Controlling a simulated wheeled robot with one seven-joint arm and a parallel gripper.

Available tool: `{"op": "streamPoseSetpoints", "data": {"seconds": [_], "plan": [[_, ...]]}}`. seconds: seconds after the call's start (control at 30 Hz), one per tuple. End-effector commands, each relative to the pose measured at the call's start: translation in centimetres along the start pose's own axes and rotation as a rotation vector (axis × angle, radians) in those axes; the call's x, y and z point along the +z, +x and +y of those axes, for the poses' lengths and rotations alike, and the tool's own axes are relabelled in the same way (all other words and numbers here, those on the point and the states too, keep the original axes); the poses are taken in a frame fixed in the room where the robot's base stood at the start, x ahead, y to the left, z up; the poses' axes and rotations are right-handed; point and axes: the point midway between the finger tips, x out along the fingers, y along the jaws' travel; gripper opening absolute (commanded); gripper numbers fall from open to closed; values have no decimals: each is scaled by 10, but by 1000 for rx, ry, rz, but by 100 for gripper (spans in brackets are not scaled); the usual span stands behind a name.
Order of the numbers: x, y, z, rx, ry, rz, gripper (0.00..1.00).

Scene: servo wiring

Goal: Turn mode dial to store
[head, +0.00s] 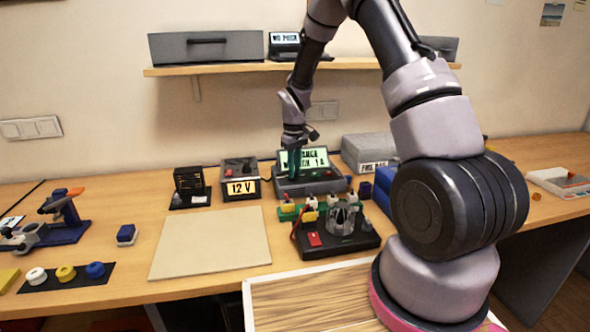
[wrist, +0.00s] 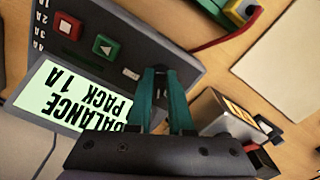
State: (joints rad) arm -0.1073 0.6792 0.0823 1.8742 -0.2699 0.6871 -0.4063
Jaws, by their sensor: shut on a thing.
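The dark grey charger (head: 325,186) stands on the bench near the wall, and it fills the left and middle of the wrist view (wrist: 125,28). Its lit screen (wrist: 62,92) reads "BALANCE PACK 1A". A red button (wrist: 68,26) and a green button (wrist: 106,46) sit on its front.
A 12 V supply (head: 241,188) stands just left of the charger. A green strip with coloured blocks (head: 288,212) and a black base with a clear-sided holder (head: 363,240) stand in front. A bare beige mat (head: 210,243) lies front left. A shelf (head: 225,69) hangs above.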

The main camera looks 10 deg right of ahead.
Motion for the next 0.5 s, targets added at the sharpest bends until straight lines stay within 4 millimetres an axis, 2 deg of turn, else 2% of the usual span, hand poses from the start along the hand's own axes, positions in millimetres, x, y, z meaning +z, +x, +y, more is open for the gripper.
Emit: {"op": "streamPoseSetpoints", "data": {"seconds": [0.5], "plan": [[-2,-1,-5,1,490,2,0]]}}
